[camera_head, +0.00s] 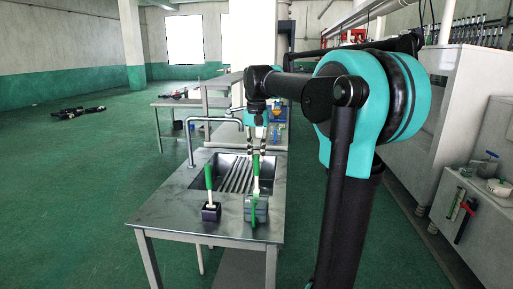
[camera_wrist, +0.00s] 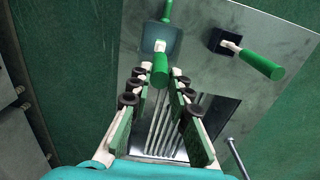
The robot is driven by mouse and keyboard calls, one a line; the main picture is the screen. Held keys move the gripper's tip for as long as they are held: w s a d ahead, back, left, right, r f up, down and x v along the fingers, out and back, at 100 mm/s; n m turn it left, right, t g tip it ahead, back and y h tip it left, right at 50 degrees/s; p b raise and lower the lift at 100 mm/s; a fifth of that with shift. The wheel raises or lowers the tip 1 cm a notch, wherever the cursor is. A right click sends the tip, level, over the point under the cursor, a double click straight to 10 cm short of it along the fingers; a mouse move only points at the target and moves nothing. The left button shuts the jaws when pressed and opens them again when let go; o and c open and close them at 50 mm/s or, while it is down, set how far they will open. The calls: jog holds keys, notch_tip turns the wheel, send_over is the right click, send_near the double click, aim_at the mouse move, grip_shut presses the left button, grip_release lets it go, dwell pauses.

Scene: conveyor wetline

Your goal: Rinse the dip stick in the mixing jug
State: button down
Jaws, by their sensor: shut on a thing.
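A dip stick with a green handle (camera_head: 256,165) and a white lower part is upright below my gripper (camera_head: 256,146). In the wrist view the green handle (camera_wrist: 160,70) sits between the fingertips (camera_wrist: 159,82), and my gripper is shut on it. The grey-blue mixing jug (camera_head: 262,210) with a green handle stands on the near part of the steel table, directly under the stick. The jug (camera_wrist: 174,45) also shows in the wrist view. The stick's white end overlaps the jug's opening; how deep it reaches is hidden.
A second green-handled tool (camera_head: 209,178) stands in a dark block (camera_head: 211,212) left of the jug. Behind them is a sink with a ribbed drainer (camera_head: 235,174) and a tall tap (camera_head: 190,140). The table's front edge (camera_head: 205,236) is close to the jug.

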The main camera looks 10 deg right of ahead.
jog(key=shift+f, duration=3.95)
dwell(0.5)
jog(key=shift+r, duration=5.5)
notch_tip(320, 180, up, 5)
send_over(257, 173)
jog(key=w, duration=0.1)
